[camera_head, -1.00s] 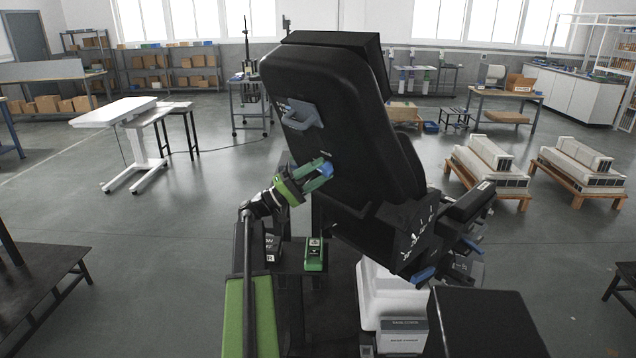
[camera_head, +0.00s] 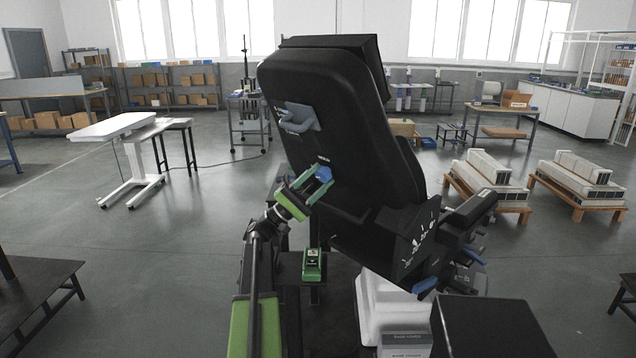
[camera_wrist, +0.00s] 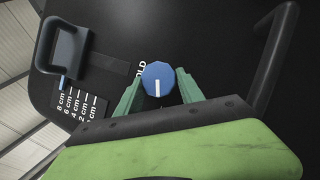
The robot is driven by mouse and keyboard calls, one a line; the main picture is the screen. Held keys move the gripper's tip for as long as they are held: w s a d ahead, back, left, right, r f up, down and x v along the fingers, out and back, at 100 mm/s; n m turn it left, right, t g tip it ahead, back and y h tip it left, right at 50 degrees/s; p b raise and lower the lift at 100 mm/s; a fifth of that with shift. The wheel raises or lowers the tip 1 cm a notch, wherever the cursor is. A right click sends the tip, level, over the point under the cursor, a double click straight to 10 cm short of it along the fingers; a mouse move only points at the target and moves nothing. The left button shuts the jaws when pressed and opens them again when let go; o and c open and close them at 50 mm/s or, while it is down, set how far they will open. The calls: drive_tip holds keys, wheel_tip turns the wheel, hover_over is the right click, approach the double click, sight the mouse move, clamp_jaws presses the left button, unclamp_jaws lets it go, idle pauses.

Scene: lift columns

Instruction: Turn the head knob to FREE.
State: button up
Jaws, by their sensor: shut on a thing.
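The head knob (camera_head: 323,174) is a small blue knob on the back of the black backrest. In the wrist view the knob (camera_wrist: 151,70) shows a white pointer line directed toward the bottom of the picture. White letters reading "OLD" stand at its upper left, with the word partly hidden. No FREE label can be made out. My gripper (camera_head: 319,184) has its two green fingers on either side of the knob and is shut on it. The fingers (camera_wrist: 158,84) also show in the wrist view, one on each side of the knob.
A grey-blue handle (camera_head: 298,118) sits higher on the backrest (camera_head: 340,130), beside a centimetre scale (camera_wrist: 78,106) in the wrist view. A dark bar handle (camera_wrist: 270,65) is at the right there. A dial plate and blue levers (camera_head: 425,285) are low on the chair's side.

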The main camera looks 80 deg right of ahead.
drive_tip(key=o, duration=1.4)
drive_tip(key=shift+s, duration=0.1)
drive_tip(key=shift+f, duration=0.1)
drive_tip(key=b+v, duration=1.1)
drive_tip(key=v, duration=0.6)
drive_tip(key=shift+f, duration=0.15)
